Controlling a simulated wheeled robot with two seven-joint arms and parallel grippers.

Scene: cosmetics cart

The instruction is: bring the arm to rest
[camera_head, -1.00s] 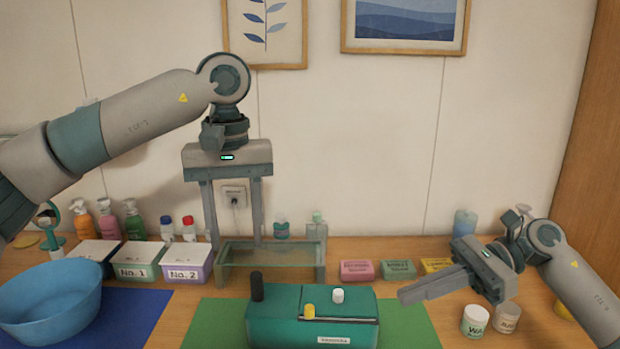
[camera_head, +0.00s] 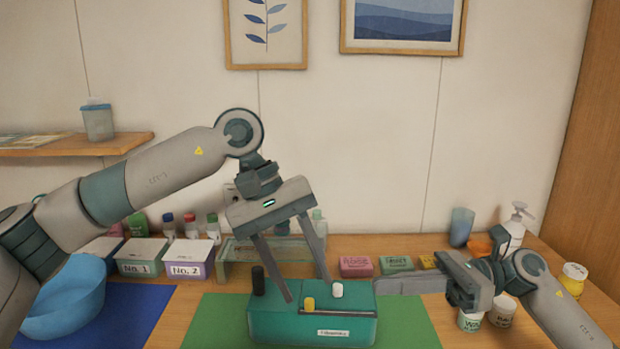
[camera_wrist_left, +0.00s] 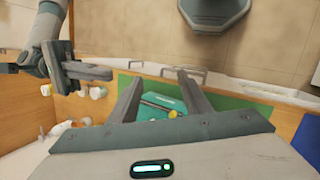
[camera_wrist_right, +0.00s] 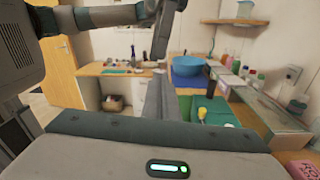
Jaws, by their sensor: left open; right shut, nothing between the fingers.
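My left gripper (camera_head: 308,290) is open and tilted, pointing down over the teal box (camera_head: 290,327) at the table's middle. No object shows between its fingers. In the left wrist view its two fingers (camera_wrist_left: 158,77) stand apart with part of the box visible between and beyond them. My right gripper (camera_head: 378,286) is shut and empty. It points left, just right of the box, with its fingers about level. In the right wrist view its closed fingers (camera_wrist_right: 158,98) point away from the camera. Whether either gripper touches the box cannot be told.
The box stands on a green mat (camera_head: 415,325) and bears black, yellow and white knobs. A blue bowl (camera_head: 65,300) is at left beside white-lidded boxes (camera_head: 140,258). Soap bars (camera_head: 356,266), jars (camera_head: 502,312) and a pump bottle (camera_head: 516,222) are at right. A glass rack stands behind.

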